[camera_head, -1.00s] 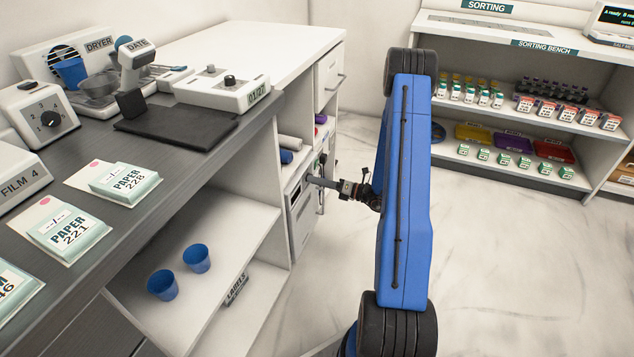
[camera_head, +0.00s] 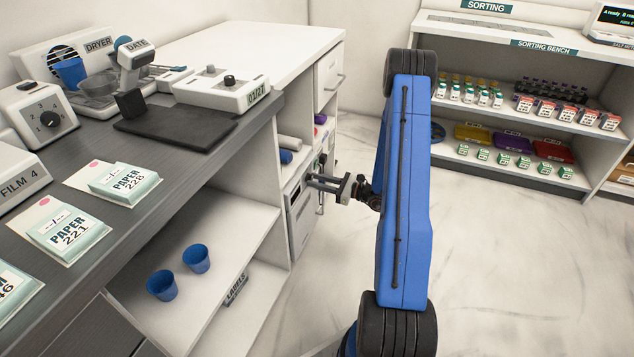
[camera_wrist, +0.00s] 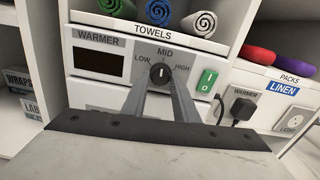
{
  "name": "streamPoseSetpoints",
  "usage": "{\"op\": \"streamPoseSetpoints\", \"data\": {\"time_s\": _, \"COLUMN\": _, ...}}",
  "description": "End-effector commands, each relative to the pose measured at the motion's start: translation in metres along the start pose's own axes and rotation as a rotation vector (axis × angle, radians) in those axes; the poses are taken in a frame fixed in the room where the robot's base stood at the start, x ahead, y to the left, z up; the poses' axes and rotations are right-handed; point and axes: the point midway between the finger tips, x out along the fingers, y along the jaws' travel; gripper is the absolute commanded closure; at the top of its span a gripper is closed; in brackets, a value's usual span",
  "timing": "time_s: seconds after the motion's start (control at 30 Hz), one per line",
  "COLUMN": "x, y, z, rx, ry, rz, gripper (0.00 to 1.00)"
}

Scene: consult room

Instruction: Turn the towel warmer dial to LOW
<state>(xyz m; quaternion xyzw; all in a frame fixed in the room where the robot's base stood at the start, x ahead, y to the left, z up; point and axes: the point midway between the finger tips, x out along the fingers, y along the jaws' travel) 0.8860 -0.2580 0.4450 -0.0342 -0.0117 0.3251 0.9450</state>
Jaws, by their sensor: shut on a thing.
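The towel warmer (camera_wrist: 93,97) has a dark window on its white front, beneath rolled towels. Its black dial (camera_wrist: 159,73) is labelled LOW at left, MID above and HIGH at right. The dial's white mark points roughly up, towards MID. My gripper (camera_wrist: 159,66) is shut on the dial, one grey finger on each side, in the wrist view. In the head view my gripper (camera_head: 314,181) reaches left to the warmer front (camera_head: 297,193) in the cabinet end. The dial is too small or hidden there.
A green switch (camera_wrist: 206,81) sits just right of the dial. A black plug (camera_wrist: 241,107) with a cord is further right. Rolled towels (camera_wrist: 157,11) lie on the shelf above. The counter (camera_head: 225,155) overhangs at left; the floor (camera_head: 500,270) at right is clear.

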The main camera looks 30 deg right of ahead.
Motion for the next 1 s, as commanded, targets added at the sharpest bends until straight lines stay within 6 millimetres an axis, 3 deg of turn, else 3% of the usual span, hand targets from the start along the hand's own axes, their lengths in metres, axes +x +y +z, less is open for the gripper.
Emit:
{"op": "streamPoseSetpoints", "data": {"time_s": 0.7, "x": -0.0008, "y": -0.0033, "z": 0.0008, "rx": -0.669, "ry": 0.001, "rz": -0.001, "gripper": 0.96}}
{"op": "streamPoseSetpoints", "data": {"time_s": 1.0, "x": -0.0007, "y": -0.0038, "z": 0.0014, "rx": -0.873, "ry": 0.001, "rz": -0.001, "gripper": 0.96}}
